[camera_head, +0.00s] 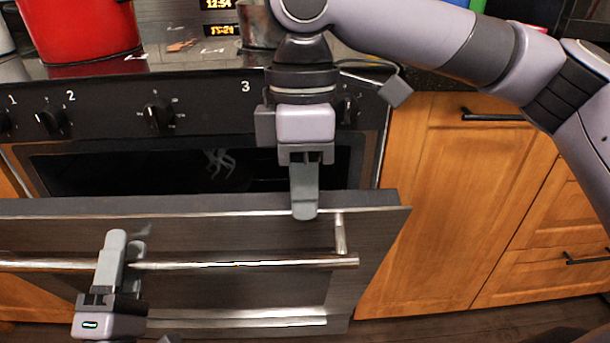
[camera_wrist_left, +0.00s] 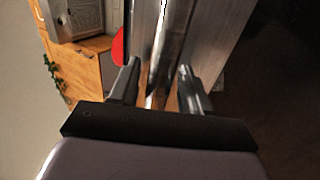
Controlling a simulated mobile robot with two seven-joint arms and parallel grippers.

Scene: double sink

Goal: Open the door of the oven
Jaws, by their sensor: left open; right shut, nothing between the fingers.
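The oven door (camera_head: 240,236) is partly open, tilted outward at the top, with the dark oven cavity (camera_head: 190,168) showing behind it. A metal bar handle (camera_head: 250,263) runs across the door's front. My left gripper (camera_head: 122,250) is open at the left part of the handle. In the left wrist view the handle (camera_wrist_left: 172,50) runs between the two open fingers (camera_wrist_left: 158,85). My right gripper (camera_head: 305,205) is shut and empty, pointing down at the door's top edge near its right end. I cannot tell whether its fingertips touch the door.
Above the door is a control panel with several knobs (camera_head: 158,114). A red pot (camera_head: 80,28) stands on the cooktop at the back left. Wooden cabinets (camera_head: 440,190) with dark handles stand right of the oven. Some floor (camera_head: 440,326) shows at the bottom right.

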